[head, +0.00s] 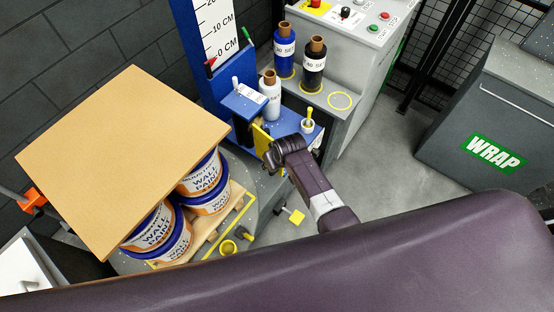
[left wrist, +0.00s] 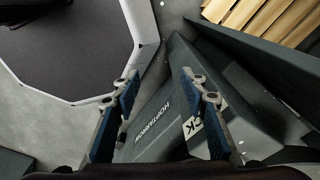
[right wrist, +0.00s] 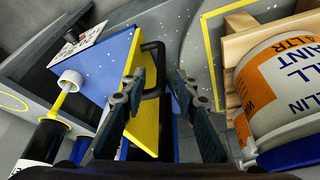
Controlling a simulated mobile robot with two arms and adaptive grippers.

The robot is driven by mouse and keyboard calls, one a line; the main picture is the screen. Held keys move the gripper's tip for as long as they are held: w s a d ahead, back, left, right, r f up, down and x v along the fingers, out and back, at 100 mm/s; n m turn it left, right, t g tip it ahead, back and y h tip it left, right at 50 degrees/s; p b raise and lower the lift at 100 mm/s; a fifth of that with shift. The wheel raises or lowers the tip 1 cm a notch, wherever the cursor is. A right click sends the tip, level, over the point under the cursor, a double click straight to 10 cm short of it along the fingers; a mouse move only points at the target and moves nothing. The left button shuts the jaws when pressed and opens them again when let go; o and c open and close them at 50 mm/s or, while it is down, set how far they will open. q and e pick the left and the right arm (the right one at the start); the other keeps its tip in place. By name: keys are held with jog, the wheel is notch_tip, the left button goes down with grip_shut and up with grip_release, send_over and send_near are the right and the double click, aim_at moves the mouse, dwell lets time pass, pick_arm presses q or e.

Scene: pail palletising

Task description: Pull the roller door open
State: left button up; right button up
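The roller door is a panel with a blue face (right wrist: 105,85) and yellow edge (right wrist: 146,125), with a black bar handle (right wrist: 153,62), in the right wrist view. In the head view its yellow side (head: 262,139) shows at the blue wrapper carriage. My right gripper (head: 284,150) is at the door; in the right wrist view its fingers (right wrist: 158,88) stand apart on either side of the handle's near part. Whether they touch it is unclear. My left gripper (left wrist: 163,88) is open and empty above dark grey equipment, outside the head view.
Paint pails (head: 200,178) under a brown board (head: 120,140) stand on a pallet (head: 225,222) at left. Film rolls (head: 314,62) stand on the grey ledge. A small yellow-and-grey item (head: 296,216) lies below the arm. Clear floor (head: 400,160) is at right.

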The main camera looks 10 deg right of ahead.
jog(key=v, duration=0.8)
jog(key=shift+s+d+f, duration=0.1)
jog(key=shift+s, duration=0.05)
jog(key=s+d+f+g+b, duration=0.1)
jog(key=s+d+f, duration=0.1)
jog(key=s+f, duration=0.75)
jog(key=s+d+f+g, duration=0.15)
jog(key=s+f, duration=0.45)
jog(key=f, duration=0.6)
jog(key=s+d+f, duration=0.3)
jog(key=s+f, duration=0.1)
jog(key=s, duration=0.5)
jog(key=s+d+f+b, duration=0.1)
jog(key=s+d+f, duration=0.2)
jog(key=s, duration=0.6)
jog(key=s+d+f+h, duration=0.1)
jog(key=s+d+f, duration=0.2)
jog(key=s+f, duration=0.3)
jog(key=s+g, duration=0.1)
jog(key=s, duration=0.2)
jog(key=shift+s+m+b, duration=0.3)
